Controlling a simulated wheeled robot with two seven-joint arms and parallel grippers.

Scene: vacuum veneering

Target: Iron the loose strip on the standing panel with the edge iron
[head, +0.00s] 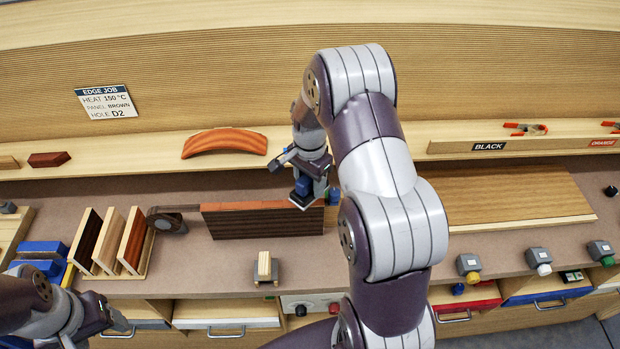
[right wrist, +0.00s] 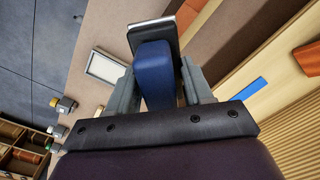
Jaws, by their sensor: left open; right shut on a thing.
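The standing panel (head: 262,223) is dark brown and upright on the bench, with a reddish-orange strip (head: 245,206) along its top edge. I cannot tell how firmly the strip sits. My right gripper (head: 302,178) is shut on the edge iron (head: 301,190), a blue handle with a flat metal plate. The iron is at the panel's right end, by its top edge; whether it touches the strip is unclear. The right wrist view shows the blue handle (right wrist: 154,72) between the fingers. My left gripper (head: 112,320) is low at the left, away from the panel, its fingertips hard to make out.
A small wooden block (head: 264,266) stands in front. A sign (head: 106,101) reads heat 150 °C, panel brown, hole D2. A wooden board (head: 520,196) lies at right.

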